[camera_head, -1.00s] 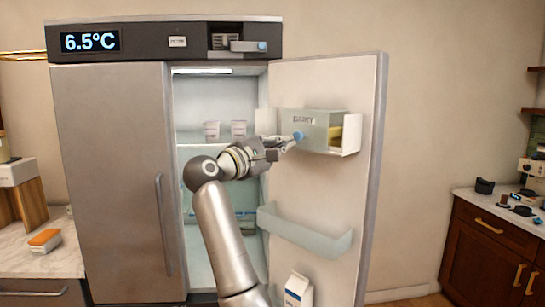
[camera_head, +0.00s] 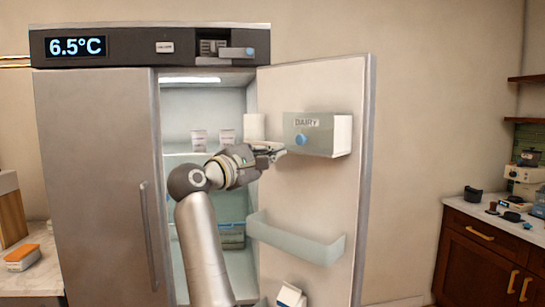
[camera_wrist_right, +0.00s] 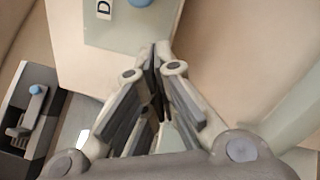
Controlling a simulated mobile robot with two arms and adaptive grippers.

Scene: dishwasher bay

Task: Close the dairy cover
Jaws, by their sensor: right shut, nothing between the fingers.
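The dairy cover (camera_head: 320,140) is a pale translucent panel marked DAIRY with a round blue knob (camera_head: 301,140). It lies across the front of the white dairy box (camera_head: 343,136) on the open fridge door; the box's contents are hidden. My right gripper (camera_head: 279,151) is shut and empty, just left of and a little below the knob, apart from it. In the right wrist view, my closed fingertips (camera_wrist_right: 160,46) are close to the cover (camera_wrist_right: 118,32), and the knob (camera_wrist_right: 140,2) is partly cut off at the top edge. My left gripper is not in view.
The fridge door (camera_head: 365,180) stands open on the right, with a clear door shelf (camera_head: 300,240) below the dairy box and a carton (camera_head: 291,297) lower down. Cups (camera_head: 198,140) stand on an inside shelf. A counter (camera_head: 500,213) stands far right.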

